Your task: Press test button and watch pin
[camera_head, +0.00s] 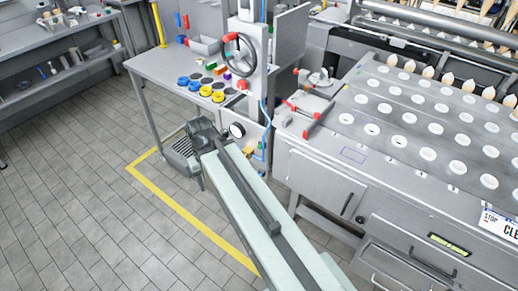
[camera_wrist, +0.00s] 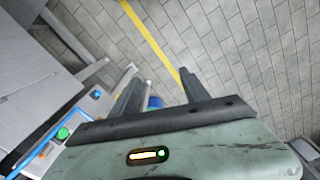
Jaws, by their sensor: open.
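My gripper is open in the wrist view (camera_wrist: 157,75), its two dark fingers apart with floor and a small blue object (camera_wrist: 155,102) seen between them. In the head view, my arm reaches up from the bottom, and its dark end is beside the front of the test stand (camera_head: 237,95). A round green button (camera_wrist: 62,133) is on a blue-edged panel at the lower left of the wrist view, left of my gripper and apart from the fingers. I cannot tell whether it is the test button. I cannot make out the pin.
The stand has a black handwheel (camera_head: 238,55) and a round gauge (camera_head: 237,130). Blue and yellow round pieces (camera_head: 205,91) lie on the grey bench (camera_head: 150,68). A steel machine (camera_head: 325,170) with rows of white cups is to the right. Tiled floor with a yellow line (camera_head: 190,215) is open at left.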

